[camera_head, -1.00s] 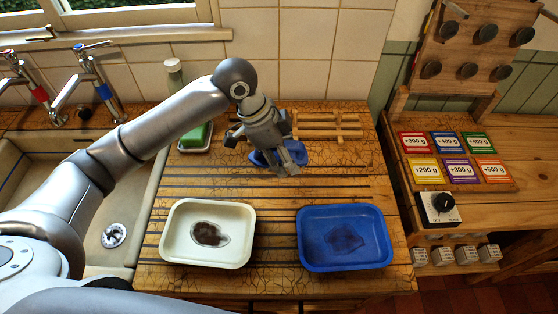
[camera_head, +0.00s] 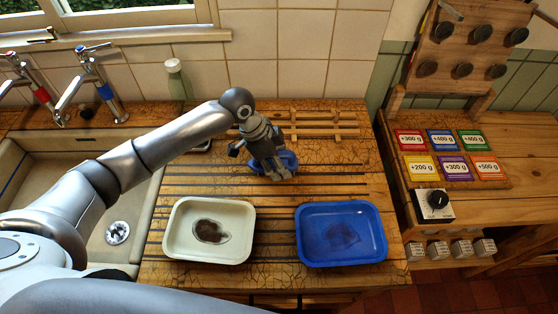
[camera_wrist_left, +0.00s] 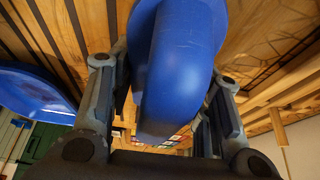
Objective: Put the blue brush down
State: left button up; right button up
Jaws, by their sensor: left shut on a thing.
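My left gripper (camera_head: 270,168) is above the back part of the wooden draining board (camera_head: 345,180), in front of the wooden rack. It is shut on the blue brush (camera_wrist_left: 185,70). In the left wrist view the brush's smooth blue body fills the space between the two fingers. In the head view only some blue of the brush (camera_head: 290,160) shows beside the gripper; the rest is hidden behind it. I cannot tell whether the brush touches the board. My right gripper is not in view.
A cream tray (camera_head: 247,240) and a blue tray (camera_head: 380,235), each with a dark patch inside, stand at the front of the board. A slatted wooden rack (camera_head: 335,125) is at the back. The sink (camera_head: 60,160) with taps lies left. A capped bottle (camera_head: 178,80) stands by the wall.

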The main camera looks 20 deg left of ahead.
pick_arm(q)
jog(key=shift+f, duration=0.4)
jog(key=o, duration=0.9)
jog(key=shift+s, duration=0.2)
jog(key=shift+o, duration=0.9)
jog(key=shift+w+f, duration=0.15)
jog(key=shift+w, duration=0.05)
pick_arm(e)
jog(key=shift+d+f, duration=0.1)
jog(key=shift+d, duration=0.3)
pick_arm(q)
jog(key=shift+r, duration=0.3)
jog(key=b+v, duration=0.1)
jog(key=v, duration=1)
jog(key=shift+b, duration=0.3)
jog(key=shift+v, duration=0.75)
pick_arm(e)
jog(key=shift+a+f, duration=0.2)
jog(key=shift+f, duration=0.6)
